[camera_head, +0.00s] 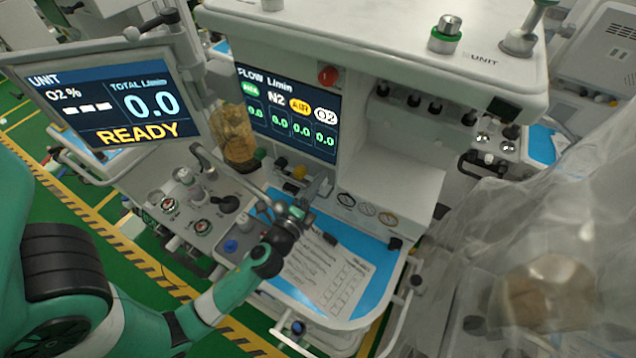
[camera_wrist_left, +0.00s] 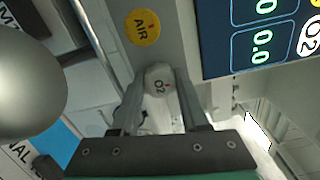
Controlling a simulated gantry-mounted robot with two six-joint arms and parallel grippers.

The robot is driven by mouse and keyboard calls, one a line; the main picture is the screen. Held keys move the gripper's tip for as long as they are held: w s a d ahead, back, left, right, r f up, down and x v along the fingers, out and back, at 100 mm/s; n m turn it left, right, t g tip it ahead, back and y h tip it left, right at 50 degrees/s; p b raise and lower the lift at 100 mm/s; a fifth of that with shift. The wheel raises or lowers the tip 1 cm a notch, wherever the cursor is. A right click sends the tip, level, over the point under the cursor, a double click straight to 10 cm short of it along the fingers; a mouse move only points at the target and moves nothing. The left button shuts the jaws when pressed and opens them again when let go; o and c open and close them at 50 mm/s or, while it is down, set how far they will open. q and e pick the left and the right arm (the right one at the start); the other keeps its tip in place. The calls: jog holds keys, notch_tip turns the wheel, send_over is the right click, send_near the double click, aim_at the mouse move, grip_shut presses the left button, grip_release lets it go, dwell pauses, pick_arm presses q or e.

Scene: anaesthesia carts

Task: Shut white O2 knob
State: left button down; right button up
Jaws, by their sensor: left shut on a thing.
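The white O2 knob (camera_wrist_left: 158,80) shows in the left wrist view, its label turned sideways. It sits between the two fingers of my left gripper (camera_wrist_left: 160,98), which is shut on it. In the head view my left gripper (camera_head: 318,190) reaches the knob row below the flow screen, and its fingers hide the white knob there. The yellow AIR knob (camera_wrist_left: 142,27) is just beside it, apart from the fingers; it also shows in the head view (camera_head: 299,172). The flow screen (camera_head: 288,110) reads 0.0 in its columns. My right gripper is not in view.
A monitor (camera_head: 105,98) reading READY stands at the left. Papers (camera_head: 325,270) lie on the blue worktop below my arm. Gauges (camera_head: 366,208) sit right of the knobs. Clear plastic sheeting (camera_head: 545,230) hangs at the right.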

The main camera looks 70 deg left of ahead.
pick_arm(q)
jog(key=shift+c, duration=2)
grip_release()
